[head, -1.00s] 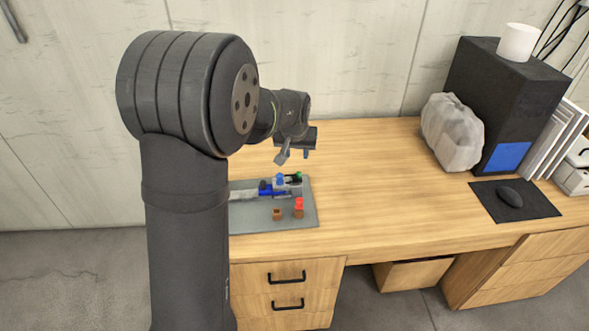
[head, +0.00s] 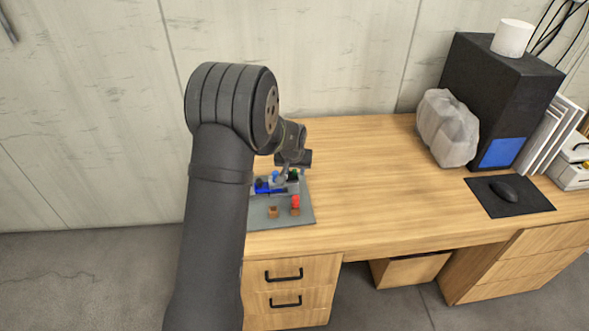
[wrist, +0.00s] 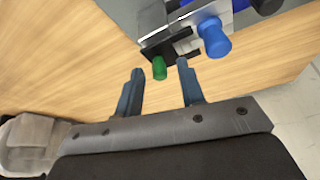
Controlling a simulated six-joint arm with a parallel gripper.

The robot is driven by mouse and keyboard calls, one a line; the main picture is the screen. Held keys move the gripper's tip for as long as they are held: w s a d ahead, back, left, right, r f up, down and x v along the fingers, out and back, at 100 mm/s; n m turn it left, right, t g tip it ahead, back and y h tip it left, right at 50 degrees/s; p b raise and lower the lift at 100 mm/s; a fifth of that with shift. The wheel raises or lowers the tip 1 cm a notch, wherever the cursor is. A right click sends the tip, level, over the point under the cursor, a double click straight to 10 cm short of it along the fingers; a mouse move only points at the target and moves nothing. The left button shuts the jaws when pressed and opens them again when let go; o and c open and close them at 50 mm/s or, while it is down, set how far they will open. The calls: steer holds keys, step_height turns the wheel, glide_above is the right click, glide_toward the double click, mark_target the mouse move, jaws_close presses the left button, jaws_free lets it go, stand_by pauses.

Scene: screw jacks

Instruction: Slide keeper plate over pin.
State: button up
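In the wrist view my gripper (wrist: 159,68) is open, with its two blue-grey fingers apart. A small green knob (wrist: 159,69) lies just ahead of the fingertips, in line with the gap between them. It sits at the edge of a black flat plate (wrist: 172,50), which looks like the keeper plate, though I cannot be sure. A blue knob (wrist: 214,40) stands right of the right finger, on a grey metal block (wrist: 195,14). I cannot make out the pin. In the head view my gripper (head: 285,174) is low over the same assembly, its fingertips hard to see.
The assembly stands on a grey mat (head: 262,215) on the wooden desk. A red-topped block (head: 295,203) and a small brown block (head: 273,212) are at the mat's front. The desk is clear to the right, up to a mouse pad (head: 525,205) and a pale lump (head: 447,128).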

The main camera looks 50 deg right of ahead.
jaws_close()
steer(key=shift+w+a, duration=0.95)
steer(key=shift+a, duration=0.1)
jaws_free()
